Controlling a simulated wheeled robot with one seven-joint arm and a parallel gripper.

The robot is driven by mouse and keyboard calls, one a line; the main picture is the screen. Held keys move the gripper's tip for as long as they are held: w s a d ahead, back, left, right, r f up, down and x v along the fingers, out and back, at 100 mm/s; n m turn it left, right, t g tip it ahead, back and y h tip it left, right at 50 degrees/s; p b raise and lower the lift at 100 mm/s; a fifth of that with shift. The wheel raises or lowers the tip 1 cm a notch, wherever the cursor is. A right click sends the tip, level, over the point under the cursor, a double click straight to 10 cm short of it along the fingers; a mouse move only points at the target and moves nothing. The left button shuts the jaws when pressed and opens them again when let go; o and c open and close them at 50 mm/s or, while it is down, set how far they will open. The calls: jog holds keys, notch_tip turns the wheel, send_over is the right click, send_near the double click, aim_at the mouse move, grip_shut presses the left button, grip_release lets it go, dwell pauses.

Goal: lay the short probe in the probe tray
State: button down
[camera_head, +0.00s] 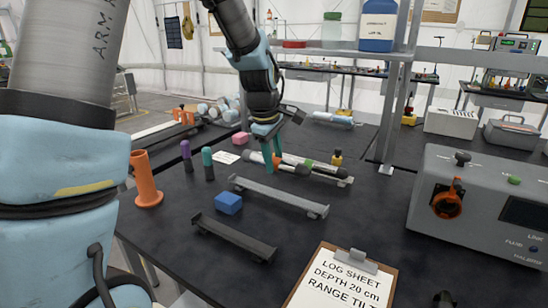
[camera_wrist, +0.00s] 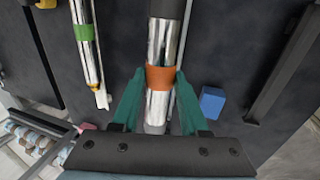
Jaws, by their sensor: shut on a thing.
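My gripper (camera_head: 272,155) has teal fingers and is shut on a silver probe with an orange band and a dark end. The band (camera_wrist: 160,78) sits between the fingertips in the wrist view. This probe (camera_head: 290,167) looks shorter than the green-banded probe (camera_head: 325,169) lying behind it, which also shows in the wrist view (camera_wrist: 85,35). The held probe seems raised above the table, close to a long light-grey tray (camera_head: 280,197). A darker tray (camera_head: 235,238) lies nearer the front. I cannot tell which of them is the probe tray.
A blue block (camera_head: 228,203) lies between the two trays. Purple (camera_head: 187,157) and teal (camera_head: 208,164) cylinders and an orange stand (camera_head: 146,182) are at left. A shelf post (camera_head: 392,120), a grey instrument box (camera_head: 480,205) and a clipboard (camera_head: 340,280) are at right.

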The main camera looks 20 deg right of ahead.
jog(key=shift+f+b, duration=2.25)
jog(key=shift+f, duration=1.5)
jog(key=shift+f, duration=0.1)
jog(key=shift+c, duration=1.7)
grip_release()
jog(key=b+v, duration=0.1)
jog(key=v, duration=1)
jog(key=shift+f, duration=0.1)
